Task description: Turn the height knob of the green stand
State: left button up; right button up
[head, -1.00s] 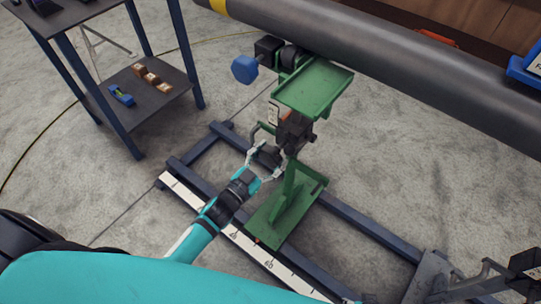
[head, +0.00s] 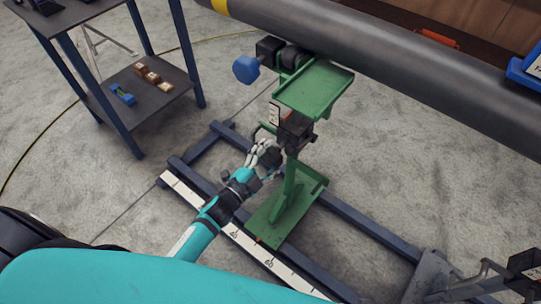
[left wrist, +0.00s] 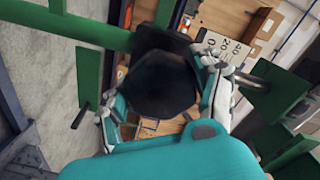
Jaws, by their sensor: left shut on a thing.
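The green stand (head: 296,192) stands upright on the dark blue rails, with a green tray (head: 313,88) near its top under the grey pipe. My left gripper (head: 264,154) is at the stand's post, just below the black block (head: 294,130). Its fingers are shut on the height knob and mostly hide it in the head view. In the left wrist view the knob (left wrist: 160,84) is a dark, round-edged shape between the two pale fingers.
The grey pipe (head: 400,70) runs across the top. A blue hand knob (head: 246,69) sticks out left of the tray. A white scale (head: 273,268) lies along the near rail. A dark shelf table (head: 150,95) stands at the upper left.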

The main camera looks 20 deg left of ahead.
pick_arm(q)
jog(key=shift+m, duration=0.4)
pick_arm(e)
jog(key=shift+w+r, duration=0.2)
jog(key=shift+w, duration=0.1)
pick_arm(q)
jog(key=o, duration=1.2)
pick_arm(e)
jog(key=shift+s+f, duration=0.15)
jog(key=shift+s, duration=0.15)
pick_arm(q)
jog(key=shift+s, duration=0.1)
jog(key=v, duration=1.2)
pick_arm(e)
jog(key=shift+w, duration=0.1)
